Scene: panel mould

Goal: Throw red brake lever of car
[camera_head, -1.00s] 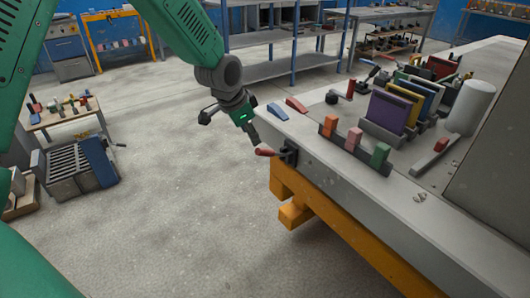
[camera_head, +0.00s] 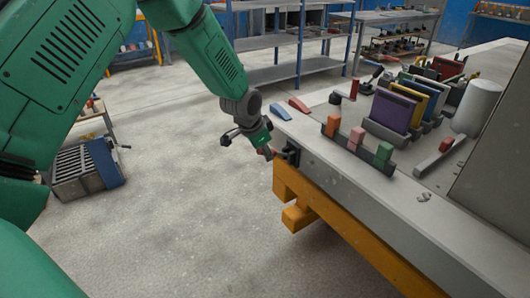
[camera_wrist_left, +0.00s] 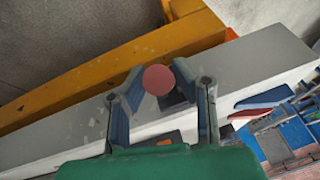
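The red brake lever shows in the left wrist view as a round red knob (camera_wrist_left: 159,79) between the two fingers of my left gripper (camera_wrist_left: 162,84). The fingers stand apart on either side of it, and I see no firm grip. In the head view my left gripper (camera_head: 266,150) is at the lever on the car's near left corner and mostly hides the red handle. The lever's dark mount (camera_head: 290,152) is fixed on the side of the grey car body (camera_head: 345,185). My right gripper is not in view.
On the car top stand orange, pink and green blocks (camera_head: 355,138), coloured panels (camera_head: 390,110) and a white cylinder (camera_head: 474,106). A yellow beam (camera_head: 340,220) runs below. A grey slatted crate (camera_head: 85,172) sits on the floor at left. The middle floor is clear.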

